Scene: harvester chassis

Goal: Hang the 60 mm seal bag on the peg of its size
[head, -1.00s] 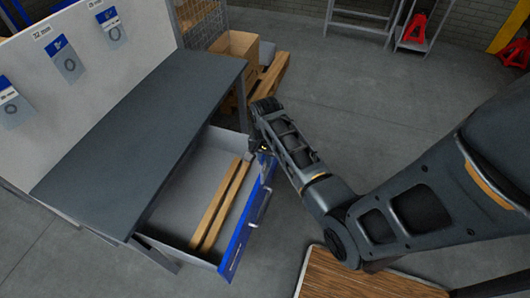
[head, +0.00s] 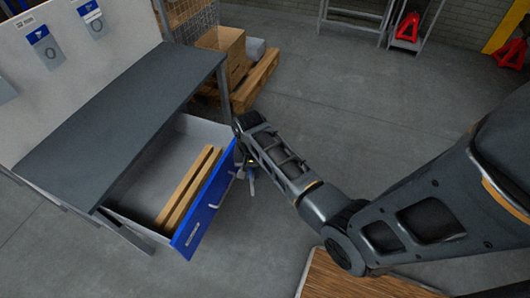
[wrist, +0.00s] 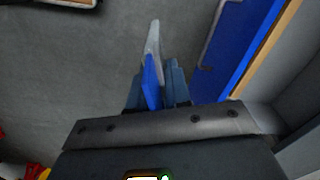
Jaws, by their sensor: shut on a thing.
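My gripper (wrist: 152,95) is shut on a thin bag (wrist: 151,75) with a blue header and a pale, clear-looking part, seen nearly edge-on in the wrist view. Its size label cannot be read. In the head view the held bag (head: 250,176) is a small blue shape hanging below my gripper (head: 243,160), over the floor just outside the far end of the open drawer's blue front. On the pale board at the upper left, one hung bag (head: 43,46) and another hung bag (head: 92,17) show ring seals. The peg for 60 mm is not identifiable.
The blue-fronted drawer (head: 205,208) stands open under the dark bench top (head: 120,105), with wooden strips inside. A cardboard box (head: 222,48) on a pallet stands behind the bench. Open floor (head: 340,130) lies to the right.

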